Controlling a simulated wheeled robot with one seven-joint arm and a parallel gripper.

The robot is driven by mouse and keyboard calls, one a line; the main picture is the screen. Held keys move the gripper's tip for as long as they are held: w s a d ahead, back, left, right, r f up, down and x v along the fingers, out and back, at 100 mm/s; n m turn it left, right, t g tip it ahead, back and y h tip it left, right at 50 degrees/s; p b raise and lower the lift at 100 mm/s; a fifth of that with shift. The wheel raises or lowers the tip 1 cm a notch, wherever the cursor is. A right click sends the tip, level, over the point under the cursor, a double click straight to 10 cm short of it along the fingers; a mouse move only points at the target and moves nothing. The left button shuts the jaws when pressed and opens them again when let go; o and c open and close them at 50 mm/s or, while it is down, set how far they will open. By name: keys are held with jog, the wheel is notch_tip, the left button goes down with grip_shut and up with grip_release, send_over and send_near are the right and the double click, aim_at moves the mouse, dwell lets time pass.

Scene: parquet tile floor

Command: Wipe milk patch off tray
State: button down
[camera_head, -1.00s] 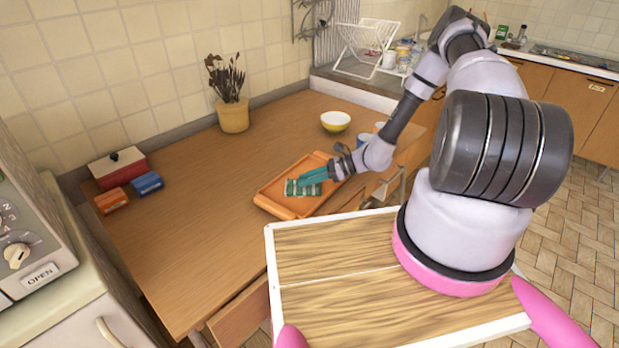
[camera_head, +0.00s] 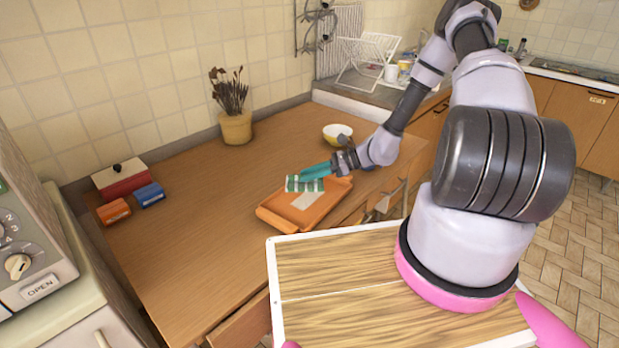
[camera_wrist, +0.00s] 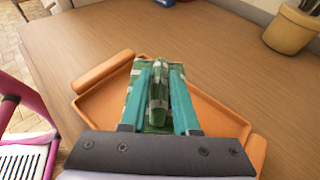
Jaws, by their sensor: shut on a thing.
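The orange tray (camera_head: 330,205) lies on the wooden table, with a raised rim and end handles. A pale whitish patch (camera_head: 306,200), apparently the milk, shows on its floor. My gripper (camera_head: 318,171) is over the tray's far side, its teal fingers shut on a green-and-white checked cloth (camera_head: 304,184). The cloth looks raised above the tray floor. In the wrist view the cloth (camera_wrist: 146,72) is pinched up in a fold between the fingers, with the tray (camera_wrist: 93,110) beneath. The patch is hidden there.
A yellow-and-white bowl (camera_head: 337,132) stands behind my gripper. A plant pot (camera_head: 236,128) stands by the wall. A red box (camera_head: 122,178), an orange packet (camera_head: 113,211) and a blue packet (camera_head: 149,195) sit at left. The table between them and the tray is clear.

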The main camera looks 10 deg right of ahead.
dwell(0.3)
jog(key=shift+w+d+f, duration=0.1)
jog(key=shift+d+f, duration=0.05)
jog(key=shift+f, duration=0.6)
jog(key=shift+w+d+f, duration=0.25)
jog(key=shift+w+d, duration=0.2)
jog(key=shift+f, duration=1.65)
jog(key=shift+f, duration=0.2)
jog(key=shift+f, duration=0.6)
jog(key=shift+s+d+r, duration=0.1)
jog(key=shift+d, duration=0.6)
